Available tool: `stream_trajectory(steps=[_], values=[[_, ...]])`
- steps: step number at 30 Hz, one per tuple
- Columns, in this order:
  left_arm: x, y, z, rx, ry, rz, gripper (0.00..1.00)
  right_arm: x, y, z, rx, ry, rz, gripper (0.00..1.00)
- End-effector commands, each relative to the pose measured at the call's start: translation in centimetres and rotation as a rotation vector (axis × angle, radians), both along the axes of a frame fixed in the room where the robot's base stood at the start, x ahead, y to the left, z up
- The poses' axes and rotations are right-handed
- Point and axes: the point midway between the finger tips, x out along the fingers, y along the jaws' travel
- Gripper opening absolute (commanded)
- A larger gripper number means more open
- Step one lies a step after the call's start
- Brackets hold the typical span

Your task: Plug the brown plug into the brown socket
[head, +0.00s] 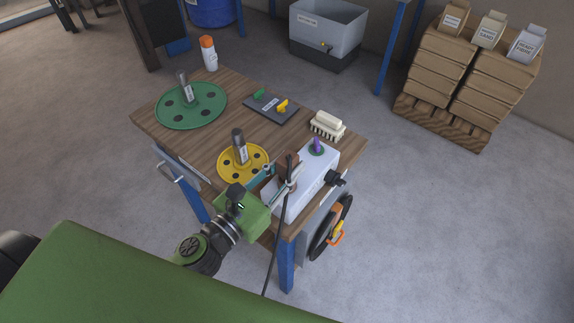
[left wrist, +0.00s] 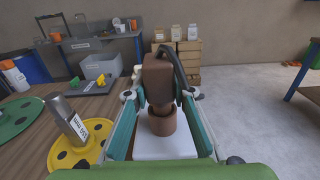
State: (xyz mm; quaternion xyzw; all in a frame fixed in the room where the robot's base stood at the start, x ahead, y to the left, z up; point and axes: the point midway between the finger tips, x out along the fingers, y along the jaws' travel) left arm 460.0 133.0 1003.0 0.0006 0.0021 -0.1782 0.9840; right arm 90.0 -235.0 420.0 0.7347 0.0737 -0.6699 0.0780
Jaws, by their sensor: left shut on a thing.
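The brown plug (left wrist: 158,80) is upright between the fingers of my left gripper (left wrist: 160,103), which is shut on it. A black cable runs from the plug; in the head view it hangs down past the table's front edge. The brown socket (left wrist: 162,124) is a round collar on top of the white box (head: 306,187), directly under the plug. The plug's lower end overlaps the socket in the left wrist view; I cannot tell how deep it sits. In the head view my left gripper (head: 276,182) partly hides plug and socket. My right gripper is not in view.
A purple piece (head: 317,146) stands on the white box, with a black knob (head: 336,179) at its side. Grey floor is free on the right.

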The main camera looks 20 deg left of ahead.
Motion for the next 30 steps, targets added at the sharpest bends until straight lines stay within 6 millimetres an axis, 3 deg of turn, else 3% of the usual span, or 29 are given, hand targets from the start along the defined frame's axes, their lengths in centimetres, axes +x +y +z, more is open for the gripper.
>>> stream_trajectory(steps=[28,29,30], values=[[0.0,0.0,-1.9,0.0,0.004,0.0,0.0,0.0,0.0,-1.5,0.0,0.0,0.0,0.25],[0.0,0.0,-2.0,0.0,0.004,0.0,0.25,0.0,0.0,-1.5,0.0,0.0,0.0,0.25],[0.0,0.0,-2.0,0.0,0.004,0.0,0.36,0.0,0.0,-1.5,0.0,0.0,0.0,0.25]])
